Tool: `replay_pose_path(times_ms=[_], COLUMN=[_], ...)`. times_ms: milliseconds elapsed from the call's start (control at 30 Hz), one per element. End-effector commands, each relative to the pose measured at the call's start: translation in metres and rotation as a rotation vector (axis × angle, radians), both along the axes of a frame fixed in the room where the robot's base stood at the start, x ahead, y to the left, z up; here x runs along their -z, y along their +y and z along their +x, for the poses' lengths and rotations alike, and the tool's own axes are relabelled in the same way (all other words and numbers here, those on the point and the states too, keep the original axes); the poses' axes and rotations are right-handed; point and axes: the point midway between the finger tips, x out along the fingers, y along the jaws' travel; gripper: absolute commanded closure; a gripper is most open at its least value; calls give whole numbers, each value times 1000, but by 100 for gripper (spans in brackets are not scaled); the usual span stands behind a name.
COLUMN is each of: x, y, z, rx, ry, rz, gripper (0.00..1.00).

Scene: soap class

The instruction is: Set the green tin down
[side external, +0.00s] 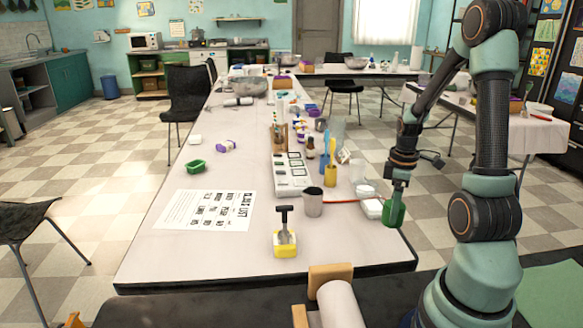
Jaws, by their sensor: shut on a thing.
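A green tin (393,210) hangs in my gripper (398,186), near the right edge of the long white table (165,258). My gripper points down and is shut on the tin's upper part. The tin overlaps the table's edge in the picture, and I cannot tell whether it is over the table top or just beside it. It looks roughly upright. Another green container (196,166), low and oblong, lies on the left part of the table.
White blocks (372,208) lie close to the held tin. A grey cup (313,202), a yellow block with a black-handled tool (285,242) and a white mould tray (291,175) stand mid-table. A printed sheet (206,210) lies left; the front-right corner looks bare.

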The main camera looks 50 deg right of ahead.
Motion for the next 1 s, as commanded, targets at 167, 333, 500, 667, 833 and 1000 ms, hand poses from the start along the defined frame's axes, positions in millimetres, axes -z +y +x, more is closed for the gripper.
replay_pose_path(times_ms=[167, 333, 500, 667, 833, 1000], x=[16, 31, 51, 54, 54, 58], y=[0, 0, 0, -1, -1, 0], z=[0, 0, 0, 0, 1, 0], rx=[0, 0, 0, 0, 0, 0], ry=[0, 2, 1, -2, -2, 0], rz=[0, 3, 1, -2, -2, -1], gripper=[99, 99, 99, 99, 99, 22])
